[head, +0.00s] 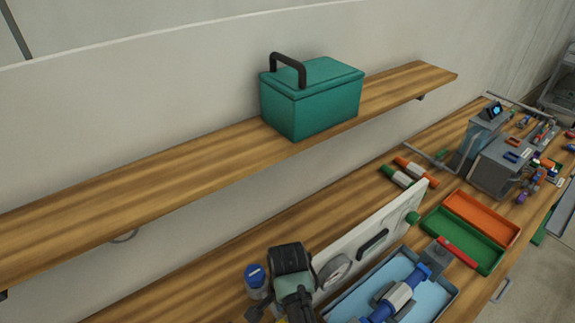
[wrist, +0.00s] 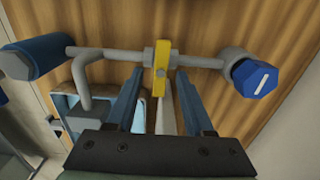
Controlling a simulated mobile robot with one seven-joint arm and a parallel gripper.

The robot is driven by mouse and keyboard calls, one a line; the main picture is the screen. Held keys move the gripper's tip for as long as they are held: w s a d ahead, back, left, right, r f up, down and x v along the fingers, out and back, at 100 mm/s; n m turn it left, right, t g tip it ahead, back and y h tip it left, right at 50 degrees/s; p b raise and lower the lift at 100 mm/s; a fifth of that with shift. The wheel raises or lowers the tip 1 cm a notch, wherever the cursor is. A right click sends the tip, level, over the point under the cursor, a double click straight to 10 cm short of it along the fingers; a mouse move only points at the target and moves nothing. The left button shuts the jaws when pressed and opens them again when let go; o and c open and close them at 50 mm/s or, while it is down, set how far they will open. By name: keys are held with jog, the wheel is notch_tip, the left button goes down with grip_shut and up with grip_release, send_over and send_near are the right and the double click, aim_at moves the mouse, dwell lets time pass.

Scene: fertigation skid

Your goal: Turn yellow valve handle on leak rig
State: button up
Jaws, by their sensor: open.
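The yellow valve handle (wrist: 161,68) shows in the wrist view, upright on a grey horizontal pipe (wrist: 200,58). My gripper (wrist: 158,80) is open, with one blue finger on each side of the handle's lower part. Gaps show between the handle and both fingers, and nothing is held. I cannot tell whether the fingertips reach the handle's depth. A blue cylinder (wrist: 35,62) is on the pipe's left end and a blue faceted knob (wrist: 254,78) is at its right. In the head view the handle cannot be made out clearly.
In the head view a teal box (head: 310,100) stands on a wooden shelf (head: 170,172) above the bench. A light blue tray (head: 440,292) holds a blue-and-white fitting (head: 400,296). Green (head: 462,238) and orange (head: 482,216) trays lie to the right. A white panel (head: 378,228) stands upright.

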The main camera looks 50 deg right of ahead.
jog(key=shift+f, duration=0.65)
grip_shut()
